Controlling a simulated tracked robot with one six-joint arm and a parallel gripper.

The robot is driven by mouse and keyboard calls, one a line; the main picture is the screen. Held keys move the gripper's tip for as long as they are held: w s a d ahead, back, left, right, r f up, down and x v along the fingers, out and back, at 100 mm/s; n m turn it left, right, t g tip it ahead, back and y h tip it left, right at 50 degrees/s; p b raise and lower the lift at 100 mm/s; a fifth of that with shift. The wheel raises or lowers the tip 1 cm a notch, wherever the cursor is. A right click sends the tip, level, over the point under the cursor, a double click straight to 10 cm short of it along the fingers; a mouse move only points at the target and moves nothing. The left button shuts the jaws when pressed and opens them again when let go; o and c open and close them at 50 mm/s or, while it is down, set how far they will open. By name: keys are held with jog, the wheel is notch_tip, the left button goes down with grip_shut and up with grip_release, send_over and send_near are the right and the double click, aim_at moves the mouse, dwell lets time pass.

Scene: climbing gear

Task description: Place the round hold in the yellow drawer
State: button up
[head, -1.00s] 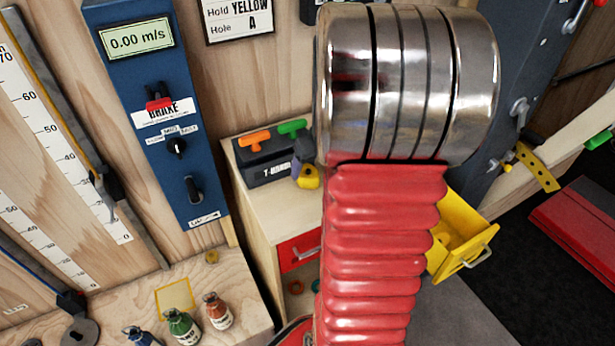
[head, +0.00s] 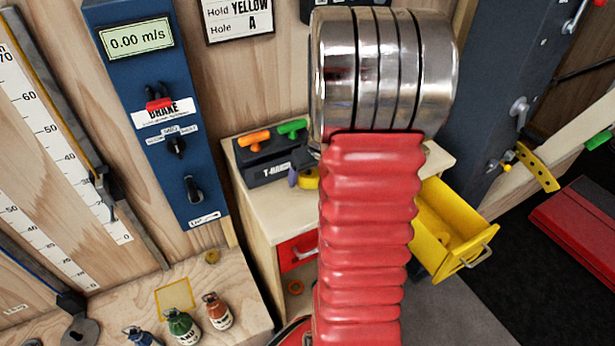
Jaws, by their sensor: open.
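A yellow rounded object (head: 309,179), which looks like the round hold, sits on the pale cabinet top beside the T-handle box. My arm hides its right part. The yellow drawer (head: 425,255) is pulled out at the cabinet's right side, with its metal handle towards the lower right. A rounded yellow shape shows faintly inside, too unclear to name. My gripper is mostly hidden behind my red arm sleeve. A small grey-purple piece (head: 293,178), which seems to be one finger, shows just left of the yellow object. I cannot tell whether they touch.
A dark T-handle box (head: 268,170) with orange and green handles stands on the cabinet. A red drawer (head: 297,250) is below. Several small bottles (head: 182,325) stand on the bench at the lower left. Dark floor lies right of the yellow drawer.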

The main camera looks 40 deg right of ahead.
jog(key=shift+c, duration=0.4)
jog(key=c, duration=1.3)
notch_tip(320, 180, up, 18)
dwell(0.6)
